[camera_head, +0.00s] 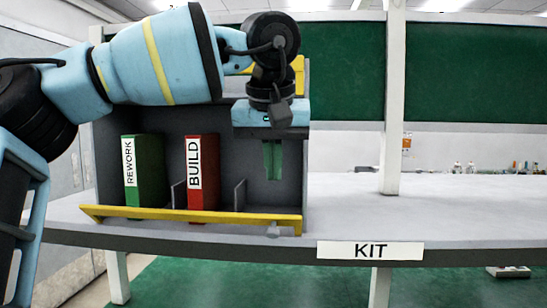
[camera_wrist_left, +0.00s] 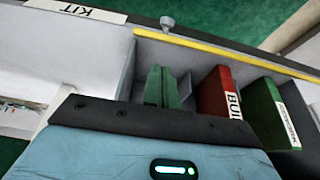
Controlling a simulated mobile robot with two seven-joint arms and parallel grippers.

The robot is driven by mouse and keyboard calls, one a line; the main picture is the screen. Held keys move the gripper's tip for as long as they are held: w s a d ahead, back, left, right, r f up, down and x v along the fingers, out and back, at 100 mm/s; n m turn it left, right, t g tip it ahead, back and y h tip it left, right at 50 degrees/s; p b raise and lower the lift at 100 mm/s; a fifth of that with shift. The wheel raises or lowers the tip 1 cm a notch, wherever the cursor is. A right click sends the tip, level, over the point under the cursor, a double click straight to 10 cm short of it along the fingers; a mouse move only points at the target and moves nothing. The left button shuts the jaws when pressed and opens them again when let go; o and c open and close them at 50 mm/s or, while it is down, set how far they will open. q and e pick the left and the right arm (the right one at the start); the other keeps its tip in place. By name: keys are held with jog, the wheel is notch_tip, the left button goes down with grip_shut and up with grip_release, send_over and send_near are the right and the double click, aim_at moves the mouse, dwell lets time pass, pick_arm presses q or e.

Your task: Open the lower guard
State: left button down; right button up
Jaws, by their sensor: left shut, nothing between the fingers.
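The lower guard (camera_head: 190,215) is a yellow-edged bar along the bottom front of a dark grey cabinet. A small grey knob (camera_head: 272,230) sits near its right end. In the left wrist view the guard's yellow edge (camera_wrist_left: 225,52) runs across the upper part, with the knob (camera_wrist_left: 167,22) just beyond it. My left gripper (camera_head: 272,172) points down at the cabinet's right section, above the guard and apart from the knob. Its green fingers (camera_wrist_left: 160,88) are together and empty. My right gripper is in neither view.
A green REWORK binder (camera_head: 146,170) and a red BUILD binder (camera_head: 203,170) stand in the cabinet, left of my gripper. Another yellow piece (camera_head: 298,75) shows at the cabinet top, partly hidden by my arm. A KIT label (camera_head: 370,251) marks the table edge.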

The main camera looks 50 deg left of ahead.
pick_arm(q)
jog(key=x, duration=0.6)
jog(key=shift+w+a+f, duration=0.1)
jog(key=shift+f, duration=0.1)
jog(key=shift+a, duration=0.1)
